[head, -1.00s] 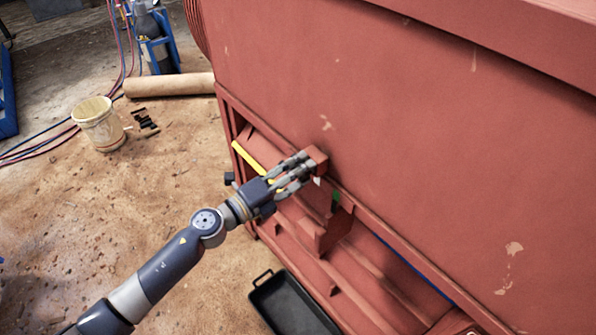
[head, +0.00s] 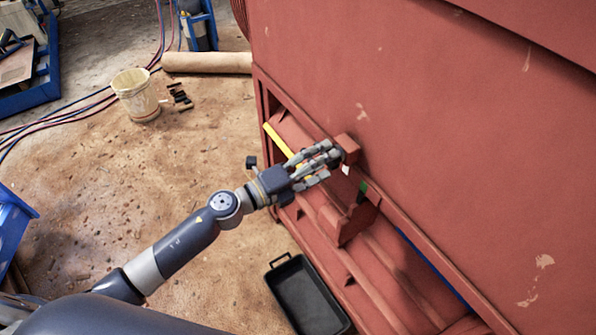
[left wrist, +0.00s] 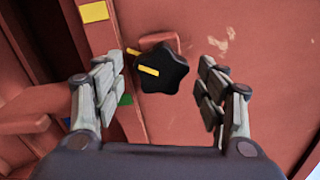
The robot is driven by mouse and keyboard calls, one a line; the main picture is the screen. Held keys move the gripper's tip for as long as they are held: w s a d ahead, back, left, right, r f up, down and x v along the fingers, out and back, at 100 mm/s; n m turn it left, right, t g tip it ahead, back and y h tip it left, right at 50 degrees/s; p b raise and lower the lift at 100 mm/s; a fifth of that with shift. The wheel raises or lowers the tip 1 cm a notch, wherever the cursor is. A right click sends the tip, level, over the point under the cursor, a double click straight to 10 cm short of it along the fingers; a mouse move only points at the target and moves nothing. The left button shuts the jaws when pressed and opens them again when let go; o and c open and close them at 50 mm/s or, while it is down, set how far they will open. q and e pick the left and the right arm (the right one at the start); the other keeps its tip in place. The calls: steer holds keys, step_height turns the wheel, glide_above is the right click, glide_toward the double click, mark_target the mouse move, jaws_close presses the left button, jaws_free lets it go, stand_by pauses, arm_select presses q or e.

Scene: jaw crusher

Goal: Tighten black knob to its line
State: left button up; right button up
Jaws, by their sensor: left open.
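The black star-shaped knob (left wrist: 163,70) shows in the left wrist view in front of a small red block (left wrist: 174,42) on the red machine. A yellow stripe on the knob points left. A short yellow mark (left wrist: 133,51) sits behind the knob's upper left edge, a little apart from the stripe's end. My left gripper (left wrist: 158,88) is open, with its fingers to the left and right of the knob, not visibly touching it. In the head view my left gripper (head: 326,165) is at the red block (head: 347,148), and its fingers mostly hide the knob.
The large red crusher wall (head: 430,110) fills the right side. A yellow bar (head: 284,143) and red ledges lie near my gripper. A black tray (head: 307,295) is on the floor below.

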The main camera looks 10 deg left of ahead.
arm_select(q)
steer(key=v, duration=1)
